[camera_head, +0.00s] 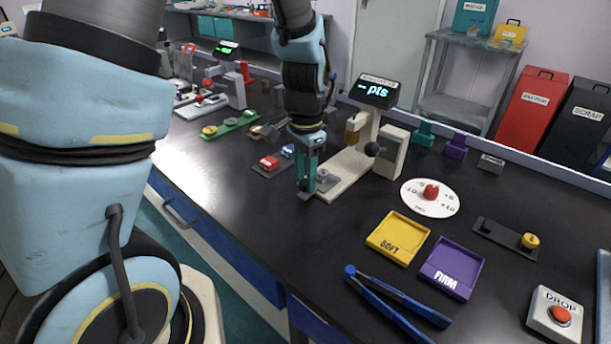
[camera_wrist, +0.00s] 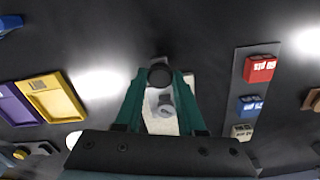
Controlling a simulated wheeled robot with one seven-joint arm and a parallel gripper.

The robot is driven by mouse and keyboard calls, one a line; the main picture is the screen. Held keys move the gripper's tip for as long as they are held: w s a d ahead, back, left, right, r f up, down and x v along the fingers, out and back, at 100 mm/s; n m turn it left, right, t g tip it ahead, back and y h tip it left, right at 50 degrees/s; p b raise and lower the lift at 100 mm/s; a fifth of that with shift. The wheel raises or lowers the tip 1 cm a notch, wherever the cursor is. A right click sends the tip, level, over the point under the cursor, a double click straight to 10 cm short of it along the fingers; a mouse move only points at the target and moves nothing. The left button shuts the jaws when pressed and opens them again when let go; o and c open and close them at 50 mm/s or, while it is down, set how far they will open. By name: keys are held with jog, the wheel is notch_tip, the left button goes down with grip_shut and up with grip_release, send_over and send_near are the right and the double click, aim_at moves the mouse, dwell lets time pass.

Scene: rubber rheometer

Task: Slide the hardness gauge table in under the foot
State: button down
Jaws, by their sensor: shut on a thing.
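The hardness gauge stands on the bench with a cream base (camera_head: 345,178), an upright post and a lit display (camera_head: 375,91) reading "pts". Its brass-coloured foot part (camera_head: 352,131) hangs over the back of the base. The small grey gauge table (camera_head: 327,180) is at the front end of the base, out in front of the foot. My gripper (camera_head: 307,186) points down at that front end, shut on the table's dark round knob (camera_wrist: 160,75). In the wrist view the grey table (camera_wrist: 165,104) lies between my fingers, over the pale base. The foot's underside is hidden there.
Red and blue blocks (camera_head: 269,163) lie on a strip left of my gripper. A white dial (camera_head: 430,197), a yellow SOFT tray (camera_head: 398,238), a purple FIRM tray (camera_head: 451,268) and blue tongs (camera_head: 395,305) lie to the right.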

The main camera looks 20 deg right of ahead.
jog(key=w+d, duration=0.2)
jog(key=d, duration=0.1)
jog(key=w+d, duration=0.1)
jog(key=d, duration=0.2)
jog(key=w+d+p, duration=0.1)
jog(key=w+d, duration=0.1)
jog(key=d, duration=0.2)
jog(key=shift+w+r, duration=0.1)
jog(key=shift+w, duration=0.2)
jog(key=shift+d, duration=0.1)
jog(key=c, duration=0.5)
grip_release()
notch_tip(320, 180, up, 11)
jog(key=b, duration=0.2)
